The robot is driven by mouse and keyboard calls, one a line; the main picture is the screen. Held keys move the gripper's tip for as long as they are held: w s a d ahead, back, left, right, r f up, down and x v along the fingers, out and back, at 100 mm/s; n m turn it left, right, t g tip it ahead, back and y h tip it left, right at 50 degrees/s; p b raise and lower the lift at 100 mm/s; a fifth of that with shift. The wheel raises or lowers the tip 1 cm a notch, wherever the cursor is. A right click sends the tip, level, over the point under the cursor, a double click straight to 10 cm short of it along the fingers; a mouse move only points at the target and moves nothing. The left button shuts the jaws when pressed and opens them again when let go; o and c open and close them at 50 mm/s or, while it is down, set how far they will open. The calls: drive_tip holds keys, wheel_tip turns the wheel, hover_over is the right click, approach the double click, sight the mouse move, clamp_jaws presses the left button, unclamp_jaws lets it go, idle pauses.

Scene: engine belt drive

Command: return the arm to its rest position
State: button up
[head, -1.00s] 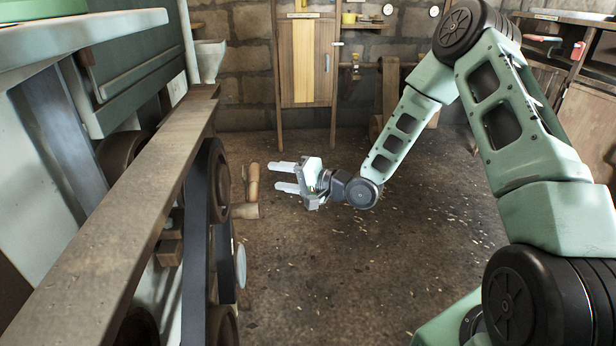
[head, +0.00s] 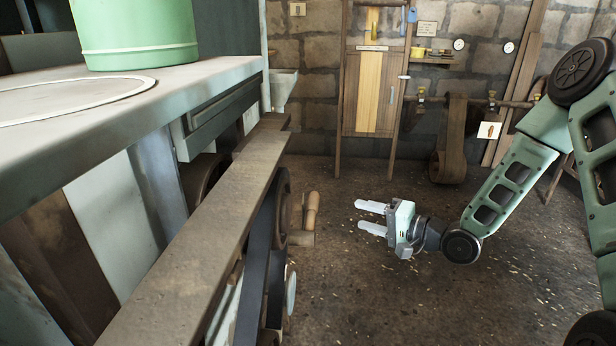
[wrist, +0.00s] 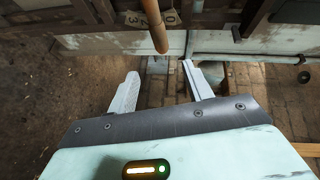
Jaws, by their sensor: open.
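My gripper (head: 371,217) is open and empty, held out in the air over the floor in the head view, with its fingers pointing left. My arm (head: 507,185) reaches in from the right side. In the wrist view the two pale fingers of my gripper (wrist: 162,88) are spread apart with nothing between them. A wooden handle (head: 311,211) on the belt drive stands to the left of the gripper, apart from it. In the wrist view a wooden rod (wrist: 154,25) hangs into view just beyond the fingertips; I cannot tell the gap.
The engine bench with a long beam (head: 205,240) and a dark belt (head: 258,265) fills the left. A green drum (head: 135,35) stands on its top. The floor (head: 400,300) around my gripper is clear.

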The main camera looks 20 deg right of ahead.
drive_tip(key=s+a+r+n+g+h, duration=0.2)
drive_tip(key=s+a+n+g+h, duration=0.45)
drive_tip(key=a+n, duration=0.4)
drive_tip(key=s+a+r+n+g+h, duration=0.1)
drive_tip(key=s+a+r+n+g, duration=0.2)
drive_tip(key=s, duration=0.9)
drive_tip(key=s+a+r+n+g+h, duration=0.2)
drive_tip(key=s+a+r+g, duration=0.15)
drive_tip(key=s, duration=0.85)
wheel_tip(320, 180, up, 24)
drive_tip(key=p, duration=2.3)
drive_tip(key=shift+s+d+p, duration=0.25)
drive_tip(key=shift+s+p, duration=0.05)
drive_tip(key=shift+s, duration=0.05)
